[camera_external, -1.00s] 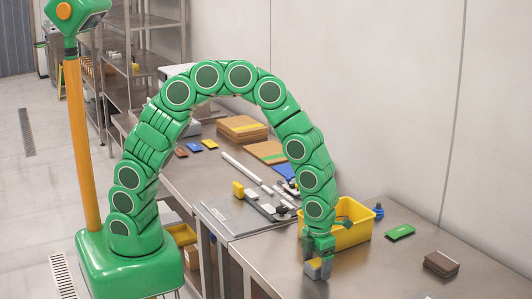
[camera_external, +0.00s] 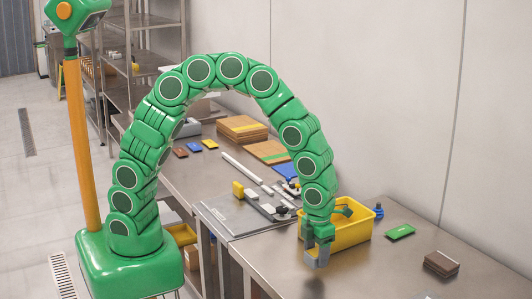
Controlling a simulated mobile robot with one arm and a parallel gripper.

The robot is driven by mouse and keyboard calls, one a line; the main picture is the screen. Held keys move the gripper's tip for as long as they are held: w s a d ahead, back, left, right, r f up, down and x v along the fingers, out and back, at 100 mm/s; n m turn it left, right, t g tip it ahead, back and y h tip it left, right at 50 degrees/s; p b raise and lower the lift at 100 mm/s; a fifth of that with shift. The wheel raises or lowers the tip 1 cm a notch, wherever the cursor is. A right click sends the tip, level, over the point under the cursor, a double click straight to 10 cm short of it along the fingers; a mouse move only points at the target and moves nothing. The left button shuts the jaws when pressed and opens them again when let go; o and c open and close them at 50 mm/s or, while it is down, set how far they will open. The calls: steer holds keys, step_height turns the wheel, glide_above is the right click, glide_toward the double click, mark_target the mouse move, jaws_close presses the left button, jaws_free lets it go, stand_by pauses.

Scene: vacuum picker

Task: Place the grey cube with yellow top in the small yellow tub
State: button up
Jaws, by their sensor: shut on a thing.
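The small yellow tub (camera_external: 352,236) stands on the steel table beside the wall. My gripper (camera_external: 317,251) points down in front of the tub's near left side. It is shut on the grey cube (camera_external: 314,262), which is small in view and partly covered by the fingers. The cube's yellow top is hard to make out now. The cube hangs above the table, outside the tub, with a dark shadow on the steel below. The tub's inside is partly hidden by my arm.
A green block (camera_external: 400,232) and a brown block (camera_external: 441,263) lie to the right of the tub. A grey board (camera_external: 237,216) with several small parts lies to the left. The front right table is clear.

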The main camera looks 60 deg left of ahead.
steer(key=s+a+r, duration=0.8)
steer(key=s+r, duration=0.1)
steer(key=s, duration=0.2)
steer(key=w+a+r+n, duration=0.1)
steer(key=w+a+n, duration=0.8)
steer(key=w, duration=0.5)
steer(key=w+d+f, duration=0.1)
steer(key=w+f, duration=0.1)
steer(key=w, duration=0.2)
steer(key=w+d+f, duration=0.1)
steer(key=w+f, duration=0.2)
steer(key=w, duration=0.1)
steer(key=w+d+f, duration=0.1)
steer(key=w+f, duration=0.1)
steer(key=w, duration=0.2)
steer(key=shift+d+f, duration=0.3)
steer(key=shift+f, duration=0.1)
steer(key=shift+w+d+f, duration=0.25)
steer(key=shift+w+f, duration=0.6)
steer(key=shift+f, duration=1.7)
steer(key=o, duration=1.2)
steer(key=shift+f, duration=0.15)
steer(key=shift+c, duration=0.2)
